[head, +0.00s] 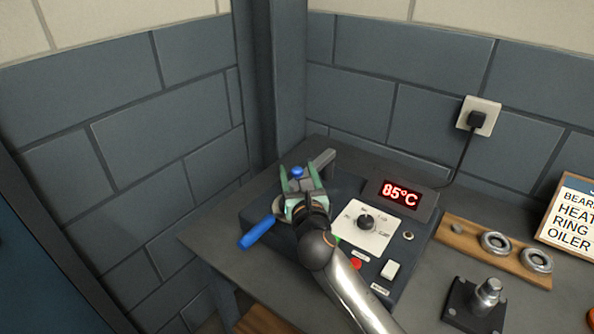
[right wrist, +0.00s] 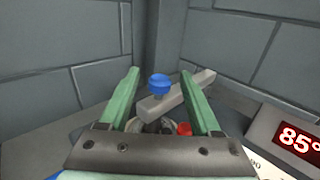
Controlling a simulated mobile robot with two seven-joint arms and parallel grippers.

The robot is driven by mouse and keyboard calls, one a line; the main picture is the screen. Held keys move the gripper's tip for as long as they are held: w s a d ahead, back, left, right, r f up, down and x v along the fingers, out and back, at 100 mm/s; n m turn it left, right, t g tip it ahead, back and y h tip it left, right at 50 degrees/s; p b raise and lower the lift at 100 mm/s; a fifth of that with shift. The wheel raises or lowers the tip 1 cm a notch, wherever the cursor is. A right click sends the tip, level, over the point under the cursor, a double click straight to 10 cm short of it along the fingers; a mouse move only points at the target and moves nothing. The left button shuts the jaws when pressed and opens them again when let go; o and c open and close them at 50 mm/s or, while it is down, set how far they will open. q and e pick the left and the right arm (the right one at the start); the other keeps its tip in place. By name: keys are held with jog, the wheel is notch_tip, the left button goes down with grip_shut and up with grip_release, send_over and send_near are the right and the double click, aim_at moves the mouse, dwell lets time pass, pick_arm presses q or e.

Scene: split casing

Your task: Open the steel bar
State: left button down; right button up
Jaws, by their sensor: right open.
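The steel bar (head: 324,160) is a grey block-like bar across the top of the dark heater unit (head: 261,210). It carries a blue knob (head: 297,172) near its left end. In the right wrist view the bar (right wrist: 197,88) slants up to the right, with the blue knob (right wrist: 159,84) on it. My right gripper (head: 299,179) is over the heater with its green fingers apart. In the right wrist view the knob shows between the two fingers; I cannot tell whether they touch it. The gripper hides part of the heater top. My left gripper is not in view.
A blue handle (head: 257,232) sticks out at the heater's left. The display (head: 400,195) reads 85°C, above a dial panel (head: 351,237). A wooden board (head: 466,237) with metal rings and a dark block with a steel post (head: 487,293) stand right. Walls are close behind.

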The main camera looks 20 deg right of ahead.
jog(key=shift+w, duration=0.5)
grip_shut()
dwell(1.2)
